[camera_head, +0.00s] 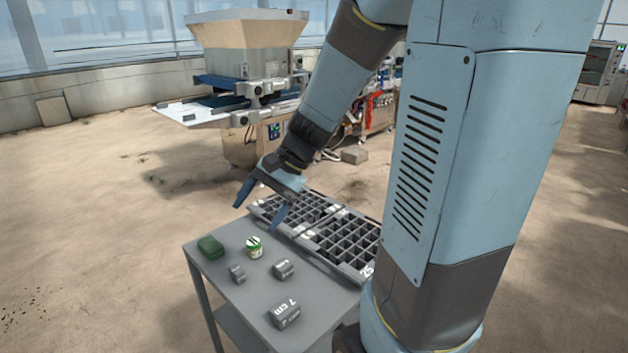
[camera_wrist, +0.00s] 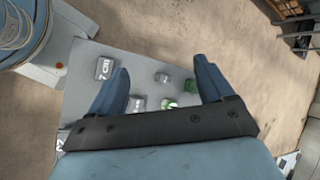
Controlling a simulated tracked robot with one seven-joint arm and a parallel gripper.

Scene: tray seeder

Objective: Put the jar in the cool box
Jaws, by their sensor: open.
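A small jar (camera_head: 254,246) with a green and white top stands on the grey table, left of the cell trays. In the wrist view the jar (camera_wrist: 169,103) shows between my fingers, low down and partly hidden by the gripper's edge. My gripper (camera_head: 255,218) is open and empty, with its blue fingers pointing down above the far side of the table. It is apart from the jar. In the wrist view my gripper (camera_wrist: 161,66) shows its two fingers spread wide. I cannot make out a cool box in either view.
A dark green block (camera_head: 211,247) lies left of the jar. Grey blocks lie nearer: one small (camera_head: 237,274), one middle-sized (camera_head: 284,269) and one marked 7 cm (camera_head: 285,314). Black cell trays (camera_head: 345,240) line the table's right side. A seeding machine (camera_head: 245,85) stands behind.

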